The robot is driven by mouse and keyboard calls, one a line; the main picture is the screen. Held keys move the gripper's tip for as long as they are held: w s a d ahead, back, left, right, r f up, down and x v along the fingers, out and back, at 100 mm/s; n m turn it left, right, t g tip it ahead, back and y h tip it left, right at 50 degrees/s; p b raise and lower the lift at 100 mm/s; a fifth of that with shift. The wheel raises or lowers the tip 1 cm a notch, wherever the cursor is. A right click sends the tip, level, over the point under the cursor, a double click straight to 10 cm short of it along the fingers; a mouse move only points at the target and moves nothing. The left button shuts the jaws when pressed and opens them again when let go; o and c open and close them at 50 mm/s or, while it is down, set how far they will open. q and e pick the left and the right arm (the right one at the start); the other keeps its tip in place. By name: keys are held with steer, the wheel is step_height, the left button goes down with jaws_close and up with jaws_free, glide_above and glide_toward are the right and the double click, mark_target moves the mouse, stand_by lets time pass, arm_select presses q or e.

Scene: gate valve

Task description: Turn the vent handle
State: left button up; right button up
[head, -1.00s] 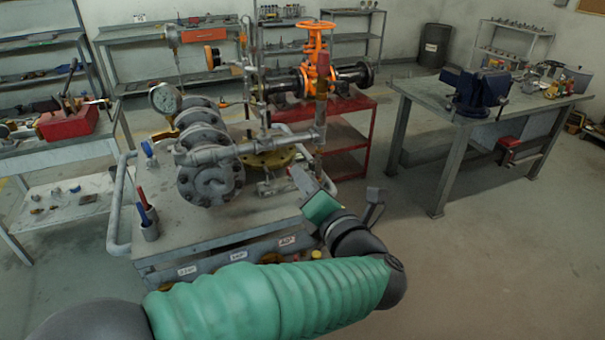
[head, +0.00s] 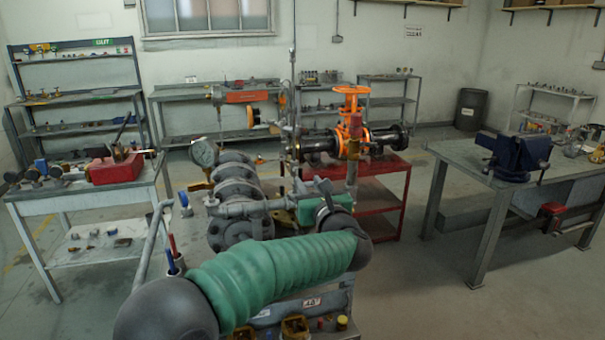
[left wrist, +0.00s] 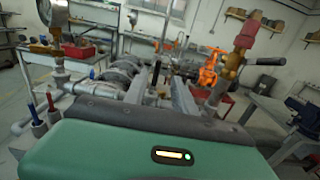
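A small upright red handle (head: 355,126) sits on a brass fitting above the grey pipework in the head view; I cannot be certain it is the vent handle. It stands larger at upper right in the left wrist view (left wrist: 247,34). My left gripper (left wrist: 160,84) points toward the pipework, its two grey fingers apart with nothing held between them. The red handle is to the right of the fingers and apart from them. My right gripper is not in view.
An orange handwheel valve (head: 352,100) stands behind on a red cart (head: 385,190). A pressure gauge (head: 205,153) rises at left of the grey flanges (head: 238,195). A workbench with a blue vise (head: 515,155) is at right. Floor between is clear.

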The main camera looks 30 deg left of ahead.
mark_target(301, 175)
arm_select(q)
steer(key=x, duration=0.7)
steer(key=shift+s+a+f+p, duration=0.15)
steer(key=shift+s+a+p, duration=0.1)
steer(key=shift+a+p, duration=0.05)
steer(key=shift+d, duration=0.35)
steer(key=shift+c, duration=0.5)
steer(key=shift+a, duration=0.1)
jaws_close()
